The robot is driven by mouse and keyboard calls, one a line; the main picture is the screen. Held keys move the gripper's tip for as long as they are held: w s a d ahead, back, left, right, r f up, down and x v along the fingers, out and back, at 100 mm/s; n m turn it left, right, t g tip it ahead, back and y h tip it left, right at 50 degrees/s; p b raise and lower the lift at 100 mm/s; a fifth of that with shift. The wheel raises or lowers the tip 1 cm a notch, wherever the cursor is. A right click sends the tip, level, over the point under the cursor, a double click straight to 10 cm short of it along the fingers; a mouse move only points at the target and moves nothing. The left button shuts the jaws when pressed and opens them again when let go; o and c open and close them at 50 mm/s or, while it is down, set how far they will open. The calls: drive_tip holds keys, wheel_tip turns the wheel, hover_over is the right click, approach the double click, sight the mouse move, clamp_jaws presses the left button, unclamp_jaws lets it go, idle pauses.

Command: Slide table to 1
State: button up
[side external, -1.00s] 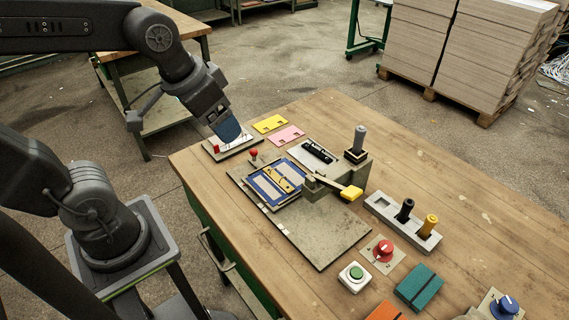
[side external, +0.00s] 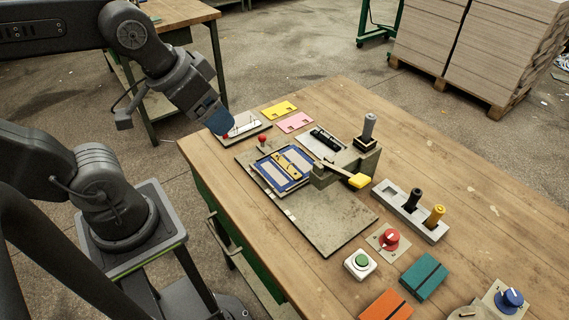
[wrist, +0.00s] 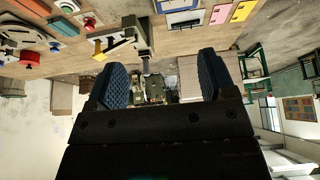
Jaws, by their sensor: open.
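The blue-framed table (side external: 268,182) with light strips and a yellow piece on it sits on the grey base plate (side external: 325,225), beside the press with the yellow handle (side external: 358,181). A small red knob (side external: 262,139) stands at its far left end. Small pale marks (side external: 288,213) lie along the plate's left edge; I cannot read any number. My gripper (side external: 217,126) is above the back left of the workbench, left of the red knob and apart from the blue-framed table. In the wrist view my gripper (wrist: 163,82) has its two blue fingers wide apart with nothing between them.
Yellow (side external: 279,110) and pink (side external: 295,122) cards lie at the back. A grey holder (side external: 384,193) with black and yellow pegs stands right. A red dial (side external: 390,238), green button (side external: 362,261), teal box (side external: 424,277) and blue knob (side external: 511,299) are near the front right.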

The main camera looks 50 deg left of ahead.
drive_tip(key=shift+c, duration=0.3)
drive_tip(key=shift+w, duration=0.15)
drive_tip(key=shift+c, duration=0.8)
drive_tip(key=w+a+n+g, duration=0.1)
drive_tip(key=w, duration=0.2)
drive_tip(key=w+a+n+g, duration=0.1)
drive_tip(key=w+a, duration=0.1)
drive_tip(key=w, duration=0.1)
drive_tip(key=w+a+f+n+g+y, duration=0.1)
drive_tip(key=w, duration=0.3)
drive_tip(key=shift+a, duration=0.35)
drive_tip(key=shift+c, duration=1.4)
drive_tip(key=w+a+f+n+g, duration=0.4)
drive_tip(key=w+a+f, duration=0.4)
drive_tip(key=w+f, duration=0.2)
drive_tip(key=shift+y, duration=0.4)
drive_tip(key=f, duration=0.4)
drive_tip(key=s+a+f, duration=0.1)
drive_tip(key=f, duration=0.3)
drive_tip(key=a+f, duration=0.1)
drive_tip(key=f, duration=0.4)
drive_tip(key=shift+s, duration=0.25)
clamp_jaws()
